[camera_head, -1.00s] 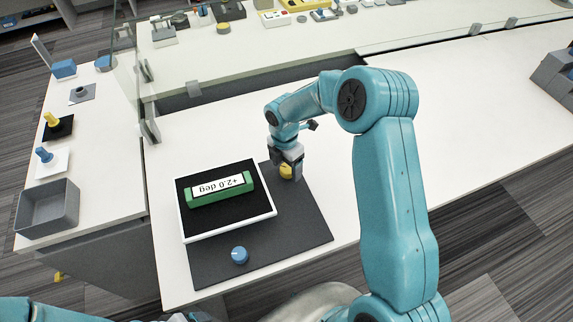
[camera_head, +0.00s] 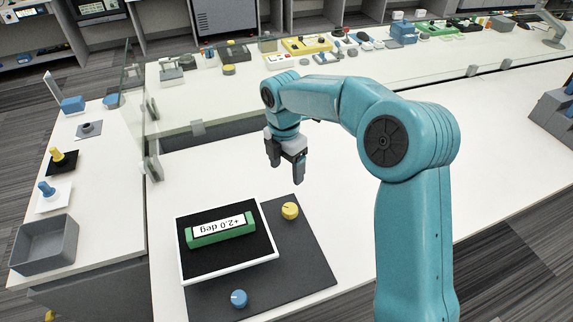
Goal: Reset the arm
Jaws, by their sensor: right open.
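My right arm rises from the lower right and bends over the white table (camera_head: 400,210). Its gripper (camera_head: 299,178) hangs with the fingers pointing down, open and empty, above the table and behind the dark mat. A yellow knob (camera_head: 290,211) sits on the dark mat (camera_head: 305,260), clear of the gripper. A blue knob (camera_head: 238,298) is near the mat's front edge. A green level block (camera_head: 221,230) with a "+2.0 deg" label lies on a black panel with a white frame (camera_head: 228,278). My left gripper is not in view.
A glass screen stands along the back of the table, with several instruments behind it, including a yellow box (camera_head: 306,46). The left side bench holds a grey bin (camera_head: 46,245) and knobs on small plates. The table right of the arm is largely clear.

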